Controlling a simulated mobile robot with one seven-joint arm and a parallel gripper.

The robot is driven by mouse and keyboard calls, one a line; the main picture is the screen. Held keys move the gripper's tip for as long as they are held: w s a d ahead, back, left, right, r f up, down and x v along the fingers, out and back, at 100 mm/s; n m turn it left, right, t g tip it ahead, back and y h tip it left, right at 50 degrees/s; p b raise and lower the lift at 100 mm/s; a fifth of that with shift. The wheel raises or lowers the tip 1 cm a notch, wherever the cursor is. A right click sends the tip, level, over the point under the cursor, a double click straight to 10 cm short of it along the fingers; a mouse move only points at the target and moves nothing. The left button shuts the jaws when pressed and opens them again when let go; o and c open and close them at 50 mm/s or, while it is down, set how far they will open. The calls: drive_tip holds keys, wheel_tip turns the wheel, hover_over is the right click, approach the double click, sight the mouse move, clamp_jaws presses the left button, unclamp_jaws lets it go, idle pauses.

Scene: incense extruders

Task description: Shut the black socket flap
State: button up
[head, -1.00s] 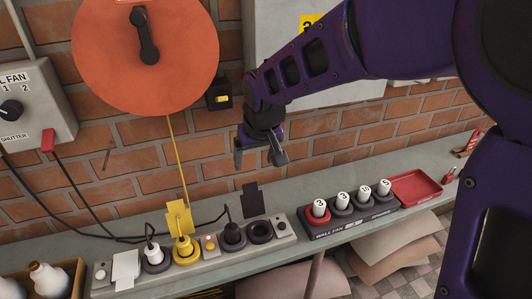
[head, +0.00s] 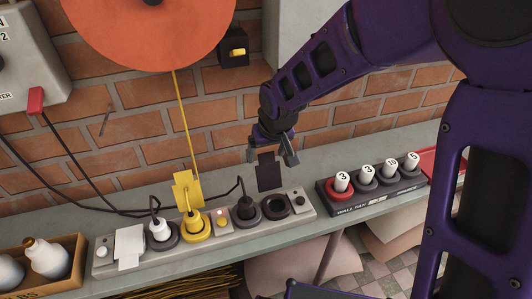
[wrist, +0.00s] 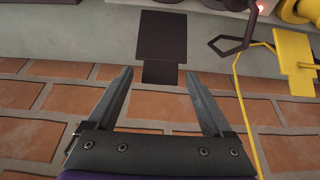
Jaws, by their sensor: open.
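The black socket flap (head: 268,174) stands raised behind an empty round black socket (head: 275,208) at the right part of the grey socket strip (head: 300,214). My gripper (head: 271,156) is open and empty, pointing down near the top of the flap. In the wrist view, the flap (wrist: 163,38) lies straight ahead, its narrow tab (wrist: 160,72) between the open fingertips (wrist: 158,76). I cannot tell whether the fingers touch it.
A yellow flap (head: 187,188) stands raised to the left, and a cord hangs near it. A black plug (head: 244,209) sits beside the empty socket. The numbered rack (head: 378,196) is on the right. The brick wall (head: 330,118) is close behind.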

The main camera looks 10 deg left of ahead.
clamp_jaws()
idle(0.4)
